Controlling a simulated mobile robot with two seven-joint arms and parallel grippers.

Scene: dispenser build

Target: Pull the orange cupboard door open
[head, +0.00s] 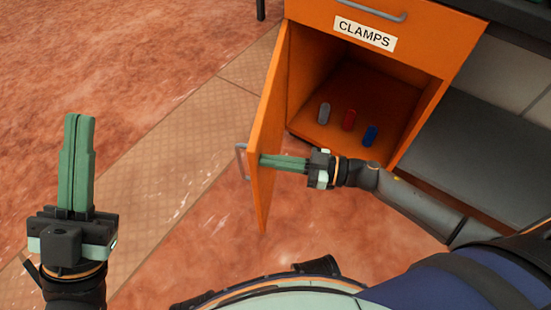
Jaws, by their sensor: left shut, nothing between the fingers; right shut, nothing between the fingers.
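The orange cupboard door (267,130) stands swung well open, its grey handle (241,161) on the outer face at the left. The orange cupboard (425,30) is open to view, with a "CLAMPS" label on the drawer front above. My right gripper (263,160) is shut and empty, its green fingertips at the inner face of the door; they seem to touch it. My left gripper (80,118) is shut and empty, pointing up over the floor, well left of the door.
A grey drawer handle (371,10) sits above the label. A dark low shelf (480,140) is at the right. The floor left of the door is clear.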

